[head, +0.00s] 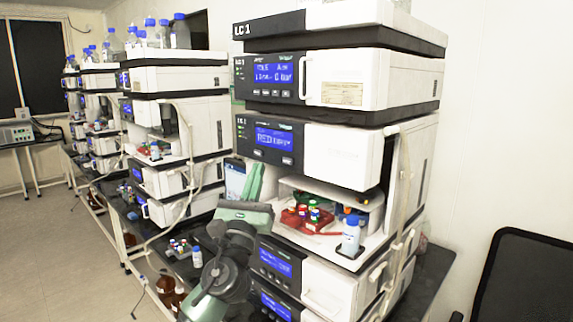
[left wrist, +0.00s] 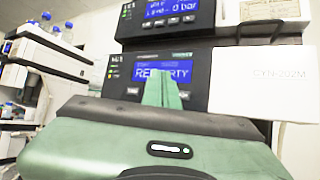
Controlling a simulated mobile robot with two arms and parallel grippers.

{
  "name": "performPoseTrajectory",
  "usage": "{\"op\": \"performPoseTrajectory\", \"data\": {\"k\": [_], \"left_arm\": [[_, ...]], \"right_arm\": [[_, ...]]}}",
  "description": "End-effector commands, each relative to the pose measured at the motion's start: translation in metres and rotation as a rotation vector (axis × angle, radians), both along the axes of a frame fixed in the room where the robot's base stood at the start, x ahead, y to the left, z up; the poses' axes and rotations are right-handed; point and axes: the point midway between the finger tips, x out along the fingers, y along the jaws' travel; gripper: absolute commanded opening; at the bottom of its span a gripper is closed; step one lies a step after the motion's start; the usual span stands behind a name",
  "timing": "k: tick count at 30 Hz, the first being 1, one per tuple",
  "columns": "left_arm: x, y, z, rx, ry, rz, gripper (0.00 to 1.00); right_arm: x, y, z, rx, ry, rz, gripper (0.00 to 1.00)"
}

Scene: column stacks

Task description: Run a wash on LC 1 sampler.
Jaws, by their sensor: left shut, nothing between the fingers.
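The LC 1 stack (head: 390,120) stands at the right. Its sampler (head: 340,155) has a dark front panel with a lit blue display (head: 272,137), small green lights and a few keys below the display (head: 258,155). Below is an open bay with a red vial tray (head: 305,219) and a white, blue-capped bottle (head: 351,236). Contact cannot be told.
The pump module (head: 275,80) sits above the sampler, with its own blue display. Similar stacks (head: 175,130) stand along the bench at left, with bottles on top. Small vials (head: 178,247) stand on the dark bench. A black chair (head: 525,265) is at right; the left floor is clear.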

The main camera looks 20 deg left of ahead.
Motion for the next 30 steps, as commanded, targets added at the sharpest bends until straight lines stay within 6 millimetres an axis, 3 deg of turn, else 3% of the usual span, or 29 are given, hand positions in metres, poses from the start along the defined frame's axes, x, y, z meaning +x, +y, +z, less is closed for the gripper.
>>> {"op": "performPoseTrajectory", "data": {"k": [12,30], "left_arm": [[0.048,-0.017,-0.001,0.0,-0.001,0.0,0.0],[0.054,-0.02,0.0,0.0,0.0,0.0,0.0]], "right_arm": [[0.0,0.0,-0.02,0.0,0.0,0.0,0.47],[0.0,0.0,-0.021,0.0,0.0,0.0,0.47]]}}
